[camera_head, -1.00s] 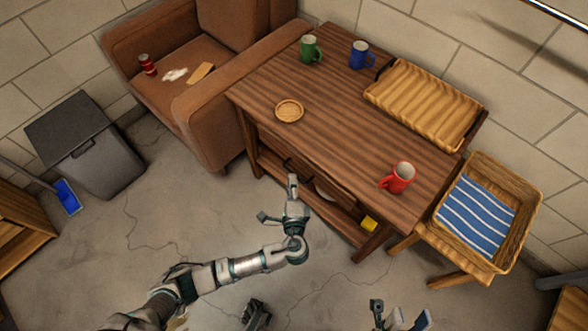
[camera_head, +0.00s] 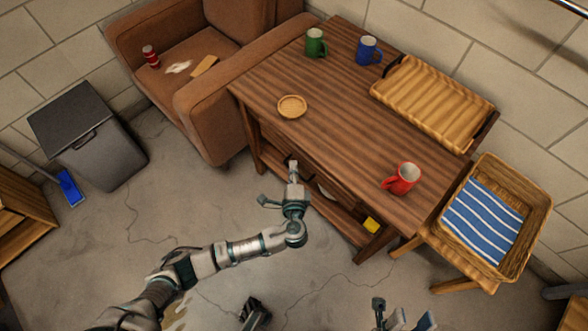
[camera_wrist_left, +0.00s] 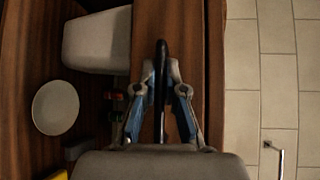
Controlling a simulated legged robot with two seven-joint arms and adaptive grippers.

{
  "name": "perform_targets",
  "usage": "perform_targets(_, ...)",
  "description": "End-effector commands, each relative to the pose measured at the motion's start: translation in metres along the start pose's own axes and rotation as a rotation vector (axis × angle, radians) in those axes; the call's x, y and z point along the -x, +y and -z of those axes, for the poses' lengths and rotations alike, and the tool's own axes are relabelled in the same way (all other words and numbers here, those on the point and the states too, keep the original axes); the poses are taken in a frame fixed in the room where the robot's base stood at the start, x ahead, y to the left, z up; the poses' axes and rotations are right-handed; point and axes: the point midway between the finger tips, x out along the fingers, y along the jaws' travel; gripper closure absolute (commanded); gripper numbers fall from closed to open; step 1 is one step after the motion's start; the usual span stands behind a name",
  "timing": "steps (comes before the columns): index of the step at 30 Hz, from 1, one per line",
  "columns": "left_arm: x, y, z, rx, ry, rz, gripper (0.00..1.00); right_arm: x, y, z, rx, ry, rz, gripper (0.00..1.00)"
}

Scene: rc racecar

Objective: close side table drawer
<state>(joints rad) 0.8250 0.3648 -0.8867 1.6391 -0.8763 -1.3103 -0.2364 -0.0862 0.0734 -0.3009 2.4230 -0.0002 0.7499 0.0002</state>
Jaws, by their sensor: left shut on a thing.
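The wooden side table (camera_head: 345,120) stands in the middle of the head view, with its drawer front under the near long edge. My left gripper (camera_head: 293,167) reaches this front from below. In the left wrist view my left gripper (camera_wrist_left: 161,80) is shut on the dark drawer handle (camera_wrist_left: 161,55), which runs between its fingers against the wooden front (camera_wrist_left: 180,20). How far the drawer stands out is hard to tell, as my gripper and the tabletop hide part of it. My right gripper (camera_head: 402,314) is at the bottom edge with its fingers apart, empty and away from the table.
On the tabletop are a red mug (camera_head: 402,178), a green mug (camera_head: 316,43), a blue mug (camera_head: 368,50), a round coaster (camera_head: 292,105) and a wicker tray (camera_head: 435,100). An armchair (camera_head: 215,115) and a stool with a basket (camera_head: 490,215) flank the table.

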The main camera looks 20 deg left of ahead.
Motion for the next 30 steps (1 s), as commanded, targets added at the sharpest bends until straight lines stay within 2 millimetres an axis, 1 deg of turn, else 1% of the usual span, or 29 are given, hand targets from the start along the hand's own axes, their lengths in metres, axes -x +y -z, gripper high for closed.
perform_targets(2,0.003,0.003,0.006,0.002,0.014,-0.006,1.0,0.001,0.0,0.0,0.0,-0.001,0.0,0.6)
perform_targets(9,-0.017,-0.001,0.029,0.001,0.018,-0.009,1.0,0.004,0.001,-0.003,0.0,-0.008,-0.002,0.6)
perform_targets(18,-0.019,-0.002,0.033,0.0,0.022,-0.009,1.0,0.002,0.001,-0.002,0.001,-0.003,0.0,0.6)
perform_targets(19,-0.019,-0.002,0.033,0.001,0.022,-0.01,0.86,0.002,0.001,-0.002,0.001,-0.002,0.0,0.6)
perform_targets(20,-0.019,-0.001,0.033,0.0,0.022,-0.01,0.79,0.002,0.001,-0.002,0.001,-0.002,0.0,0.6)
perform_targets(21,-0.019,-0.002,0.032,0.0,0.02,-0.009,0.69,0.002,0.001,-0.002,0.001,-0.002,0.0,0.6)
perform_targets(22,-0.019,-0.002,0.032,0.0,0.019,-0.009,0.65,0.002,0.001,-0.002,0.001,-0.002,0.0,0.6)
perform_targets(30,-0.02,-0.005,0.028,0.003,0.013,-0.004,0.65,0.001,0.001,-0.002,0.001,0.0,0.001,0.6)
